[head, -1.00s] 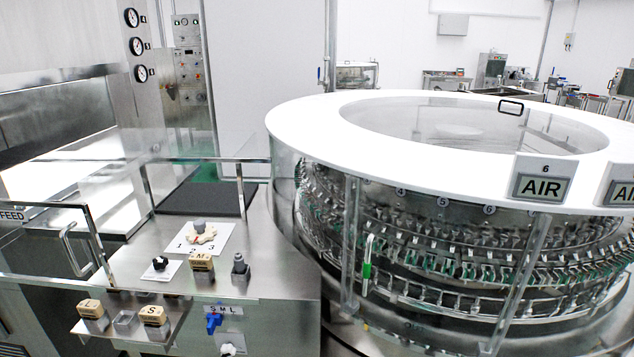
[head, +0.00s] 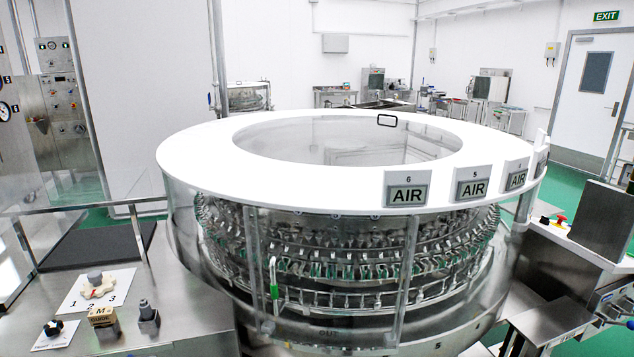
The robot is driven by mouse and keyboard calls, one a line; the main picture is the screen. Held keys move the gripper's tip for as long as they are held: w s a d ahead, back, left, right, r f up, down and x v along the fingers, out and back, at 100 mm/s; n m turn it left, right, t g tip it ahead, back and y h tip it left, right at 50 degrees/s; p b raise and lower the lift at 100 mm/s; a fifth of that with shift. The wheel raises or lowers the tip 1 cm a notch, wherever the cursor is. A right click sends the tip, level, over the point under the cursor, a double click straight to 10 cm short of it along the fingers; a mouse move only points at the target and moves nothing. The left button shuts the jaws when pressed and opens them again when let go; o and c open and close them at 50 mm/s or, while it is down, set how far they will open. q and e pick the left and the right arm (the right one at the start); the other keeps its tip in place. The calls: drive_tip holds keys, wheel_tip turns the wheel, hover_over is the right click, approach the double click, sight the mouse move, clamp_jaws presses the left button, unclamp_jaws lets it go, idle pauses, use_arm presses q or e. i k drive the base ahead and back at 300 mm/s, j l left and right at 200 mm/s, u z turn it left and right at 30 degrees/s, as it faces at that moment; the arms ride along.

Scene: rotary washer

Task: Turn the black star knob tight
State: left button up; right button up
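The small black star knob (head: 53,327) sits on a small white plate (head: 62,340) at the lower left of the head view, on the steel deck (head: 185,300) beside the rotary washer (head: 320,250). How tight it is cannot be told from here. Behind it, a larger cream star-shaped piece with a grey centre (head: 98,287) lies on a white plate marked 1, 2, 3 (head: 122,277). Neither of my grippers is in view.
A tan block marked M (head: 103,317) and a dark grey peg fitting (head: 148,314) stand right of the black knob. A clear guard with a steel rail (head: 135,235) stands behind. AIR signs (head: 408,190) line the washer's white rim. Green floor shows at right.

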sight(53, 328)
drive_tip(key=u, duration=1.35)
